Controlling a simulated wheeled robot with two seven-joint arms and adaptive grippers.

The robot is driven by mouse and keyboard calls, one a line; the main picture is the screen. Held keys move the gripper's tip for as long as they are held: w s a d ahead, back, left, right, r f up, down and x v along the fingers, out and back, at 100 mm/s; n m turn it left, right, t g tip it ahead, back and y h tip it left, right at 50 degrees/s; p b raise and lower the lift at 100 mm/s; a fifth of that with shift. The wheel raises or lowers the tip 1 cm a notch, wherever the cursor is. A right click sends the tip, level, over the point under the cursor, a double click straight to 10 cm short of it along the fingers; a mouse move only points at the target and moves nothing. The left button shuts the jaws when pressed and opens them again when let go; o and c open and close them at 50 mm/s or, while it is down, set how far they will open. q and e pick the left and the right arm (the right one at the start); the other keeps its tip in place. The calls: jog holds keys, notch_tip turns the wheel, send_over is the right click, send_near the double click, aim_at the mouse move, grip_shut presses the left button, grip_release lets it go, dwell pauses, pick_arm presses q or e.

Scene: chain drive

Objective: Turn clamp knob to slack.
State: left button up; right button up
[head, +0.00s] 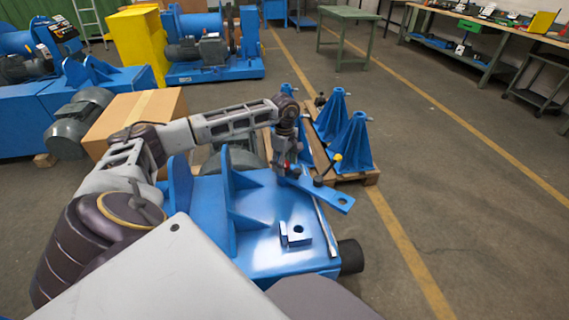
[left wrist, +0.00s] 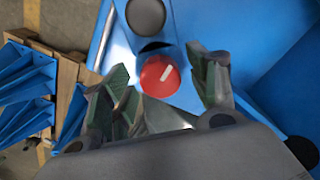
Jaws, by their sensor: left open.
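The red clamp knob (left wrist: 158,78) is round with a white line on its face that slants to the upper right in the left wrist view. In the head view only a little of the red knob (head: 287,164) shows under my gripper. My left gripper (head: 286,162) points down over it. In the left wrist view my left gripper (left wrist: 160,86) is open, with its greenish finger pads on both sides of the knob. A gap shows between knob and fingers. The knob sits by a blue arm plate (head: 328,193) on the blue machine base (head: 265,262). My right gripper is not in view.
A lever with a yellow ball (head: 337,157) stands close right of my gripper. Upright blue plates (head: 228,190) stand left of it. A small blue bracket (head: 296,234) sits nearer. Blue stands (head: 352,146) on a wooden pallet (head: 371,177) are behind. The floor to the right is clear.

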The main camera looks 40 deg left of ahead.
pick_arm(q)
jog(key=c, duration=1)
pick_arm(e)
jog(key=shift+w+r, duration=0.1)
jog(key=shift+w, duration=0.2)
